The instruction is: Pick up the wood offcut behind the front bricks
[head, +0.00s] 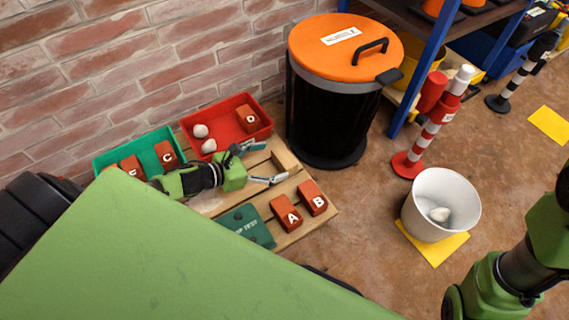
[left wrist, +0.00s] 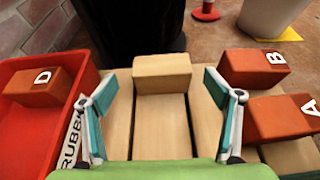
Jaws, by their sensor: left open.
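The wood offcut (head: 286,161) is a pale block on the slatted pallet, behind bricks A (head: 287,213) and B (head: 313,198) in the head view. In the left wrist view the offcut (left wrist: 162,73) lies straight ahead, slightly beyond the fingertips. My left gripper (head: 268,164) is open and empty over the pallet, its fingers on either side of the line to the offcut. In the left wrist view its two fingers (left wrist: 153,85) are spread wide. My right arm shows at the right edge, but its gripper is not visible.
A red tray (head: 266,134) holding brick D and pale lumps stands left of the offcut. A green tray (head: 104,159) with bricks is farther left. A black bin with an orange lid (head: 322,60) stands behind. A white bucket (head: 411,215) is on the floor to the right.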

